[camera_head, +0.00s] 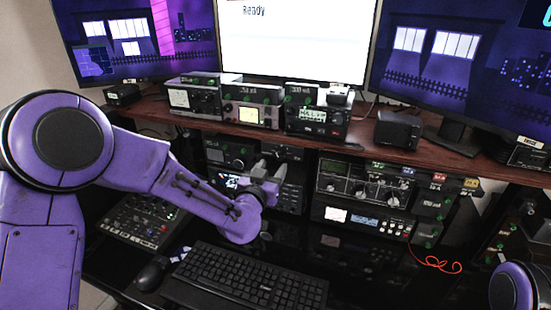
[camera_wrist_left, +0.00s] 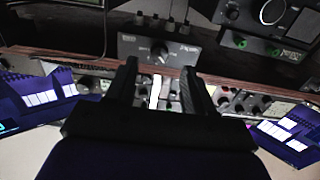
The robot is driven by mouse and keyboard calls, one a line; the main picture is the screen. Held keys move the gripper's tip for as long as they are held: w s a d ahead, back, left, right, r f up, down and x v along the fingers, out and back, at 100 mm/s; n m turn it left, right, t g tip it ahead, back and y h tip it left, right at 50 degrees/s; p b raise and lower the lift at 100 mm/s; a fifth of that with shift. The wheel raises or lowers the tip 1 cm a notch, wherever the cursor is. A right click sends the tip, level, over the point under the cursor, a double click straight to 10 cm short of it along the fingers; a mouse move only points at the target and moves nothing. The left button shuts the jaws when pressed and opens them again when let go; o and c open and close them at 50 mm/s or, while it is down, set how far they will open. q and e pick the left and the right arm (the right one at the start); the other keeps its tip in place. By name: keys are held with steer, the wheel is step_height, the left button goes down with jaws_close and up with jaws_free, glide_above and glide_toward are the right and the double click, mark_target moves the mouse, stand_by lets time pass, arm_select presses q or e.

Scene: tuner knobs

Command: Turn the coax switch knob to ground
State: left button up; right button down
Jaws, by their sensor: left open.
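My left gripper (camera_head: 268,172) is in front of the radio units under the wooden shelf, left of centre in the head view. In the left wrist view, my left gripper (camera_wrist_left: 159,68) shows two dark fingers spread apart with nothing held between them. Just beyond the fingertips is a dark box with a single round knob (camera_wrist_left: 159,50); it may be the coax switch, but its lettering is too small to read. The fingers look apart from that knob. In the head view my arm and gripper hide that area. My right gripper is out of view.
A wooden shelf (camera_head: 365,134) carries several small radio units above the gripper. A wide radio (camera_head: 365,187) with several knobs stands to its right. A keyboard (camera_head: 245,279), a mouse (camera_head: 152,273) and a mixer (camera_head: 140,222) lie on the desk below.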

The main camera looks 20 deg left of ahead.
mark_target(279, 158)
arm_select(q)
steer(key=w+p, duration=0.1)
steer(key=w, duration=0.4)
steer(key=shift+d, duration=0.15)
steer(key=shift+c, duration=0.3)
jaws_close()
steer(key=shift+a, duration=0.2)
steer(key=shift+d, duration=0.15)
steer(key=n+b, duration=0.1)
steer(key=n, duration=0.2)
steer(key=shift+f+n+b, duration=0.15)
steer(key=shift+n+b, duration=0.2)
steer(key=shift+n, duration=0.05)
steer(key=shift+n+b, duration=0.75)
steer(key=shift+n, duration=1.25)
steer(key=shift+d, duration=0.1)
